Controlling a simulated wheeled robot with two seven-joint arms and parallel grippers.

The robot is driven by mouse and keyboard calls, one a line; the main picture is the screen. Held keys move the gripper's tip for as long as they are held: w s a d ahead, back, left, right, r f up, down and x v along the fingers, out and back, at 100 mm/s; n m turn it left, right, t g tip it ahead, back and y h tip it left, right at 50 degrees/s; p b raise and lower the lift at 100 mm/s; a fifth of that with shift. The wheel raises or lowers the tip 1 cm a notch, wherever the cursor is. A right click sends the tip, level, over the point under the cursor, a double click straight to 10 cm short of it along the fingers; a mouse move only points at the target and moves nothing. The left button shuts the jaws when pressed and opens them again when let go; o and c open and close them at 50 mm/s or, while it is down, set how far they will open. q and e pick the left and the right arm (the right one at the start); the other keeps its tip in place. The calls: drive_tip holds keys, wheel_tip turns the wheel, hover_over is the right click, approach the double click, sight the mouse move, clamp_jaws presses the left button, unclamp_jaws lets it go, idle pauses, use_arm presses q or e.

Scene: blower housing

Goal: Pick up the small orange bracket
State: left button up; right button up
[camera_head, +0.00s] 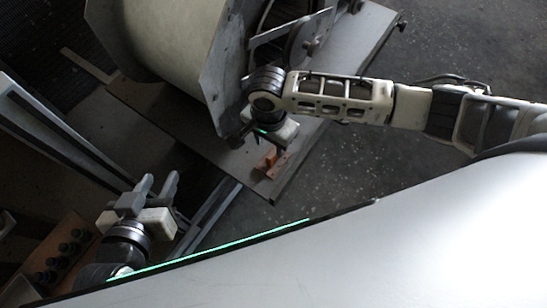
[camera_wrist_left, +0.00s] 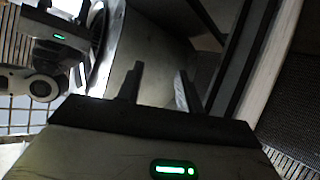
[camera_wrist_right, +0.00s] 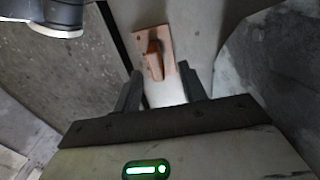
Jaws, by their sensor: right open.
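The small orange bracket (camera_head: 270,163) lies on the grey platform (camera_head: 283,185), near its front corner. In the right wrist view the bracket (camera_wrist_right: 153,53) shows a flat plate with a raised tab, just beyond my fingertips. My right gripper (camera_head: 257,141) is open and empty above and beside the bracket; its fingers (camera_wrist_right: 161,86) are apart, with a pale patch showing between them. I cannot tell how high it is above the bracket. My left gripper (camera_head: 158,184) is at the lower left, far from the bracket, with its fingers (camera_wrist_left: 157,87) apart and nothing between them.
A large cream blower housing (camera_head: 165,40) with a grey side plate (camera_head: 222,75) stands on the platform right behind my right gripper. A brown box (camera_head: 60,250) with several dark round parts is at the lower left. Speckled floor (camera_head: 345,160) lies open right of the platform.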

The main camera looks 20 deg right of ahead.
sight(274, 152)
drive_tip(key=shift+d+f, duration=0.1)
drive_tip(key=shift+f, duration=0.5)
drive_tip(key=f, duration=0.1)
drive_tip(key=f+b, duration=0.1)
drive_tip(key=f, duration=0.1)
drive_tip(key=f+b, duration=0.1)
drive_tip(key=shift+s+d+f, duration=0.2)
drive_tip(key=shift+d+f, duration=0.1)
use_arm(q)
drive_tip(key=shift+g, duration=0.5)
drive_tip(key=f, duration=0.2)
drive_tip(key=d+f, duration=0.1)
drive_tip(key=f, duration=0.1)
drive_tip(key=shift+w, duration=0.25)
drive_tip(key=shift+w+r, duration=0.1)
drive_tip(key=shift+r, duration=0.05)
use_arm(e)
drive_tip(key=shift+r, duration=0.1)
clamp_jaws()
